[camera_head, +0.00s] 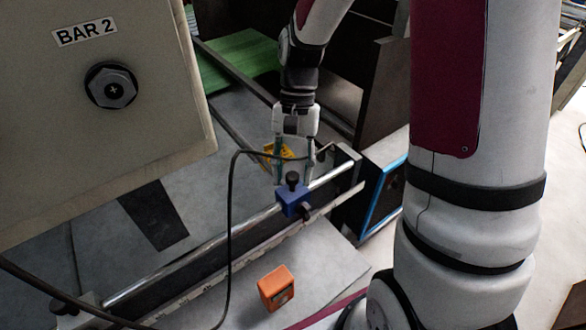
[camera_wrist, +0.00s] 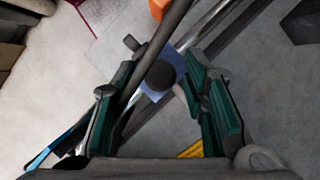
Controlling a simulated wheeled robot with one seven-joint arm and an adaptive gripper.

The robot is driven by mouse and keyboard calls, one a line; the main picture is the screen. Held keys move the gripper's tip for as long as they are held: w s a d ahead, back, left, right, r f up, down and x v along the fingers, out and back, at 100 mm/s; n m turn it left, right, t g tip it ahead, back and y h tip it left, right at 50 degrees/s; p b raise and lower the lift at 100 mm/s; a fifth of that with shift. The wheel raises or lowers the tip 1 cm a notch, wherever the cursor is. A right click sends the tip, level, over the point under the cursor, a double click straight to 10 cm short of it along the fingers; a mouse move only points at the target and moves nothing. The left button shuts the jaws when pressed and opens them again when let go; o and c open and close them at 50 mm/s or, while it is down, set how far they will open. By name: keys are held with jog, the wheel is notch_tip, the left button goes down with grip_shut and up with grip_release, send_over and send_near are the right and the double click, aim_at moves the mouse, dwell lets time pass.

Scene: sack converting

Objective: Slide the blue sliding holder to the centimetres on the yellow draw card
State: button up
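The blue sliding holder (camera_head: 292,200) sits on the silver rail (camera_head: 240,224), near its right end, with a black knob (camera_head: 292,179) on top. A ruler scale (camera_head: 215,278) runs along the rail's front. The yellow card (camera_head: 279,152) is behind my gripper in the head view, its writing unreadable; a yellow edge shows at the bottom of the wrist view (camera_wrist: 192,150). My gripper (camera_head: 293,176) points down just above the holder, fingers apart. In the wrist view, the holder (camera_wrist: 176,82) and its round black knob (camera_wrist: 160,75) lie between and beyond the green fingertips; I cannot tell whether they touch.
A black cable (camera_head: 230,220) loops across the rail and passes close to my gripper. An orange box-shaped device (camera_head: 276,288) stands in front of the rail. A large beige panel marked BAR 2 (camera_head: 100,130) fills the upper left. A blue-edged box (camera_head: 383,195) stands right of the rail.

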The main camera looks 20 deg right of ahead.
grip_shut()
jog(key=a, duration=0.3)
jog(key=s+a, duration=0.1)
jog(key=a, duration=0.6)
jog(key=shift+s+p, duration=0.35)
jog(key=shift+s, duration=0.05)
jog(key=shift+o, duration=1.7)
grip_release()
jog(key=shift+d, duration=0.1)
jog(key=v, duration=1.2)
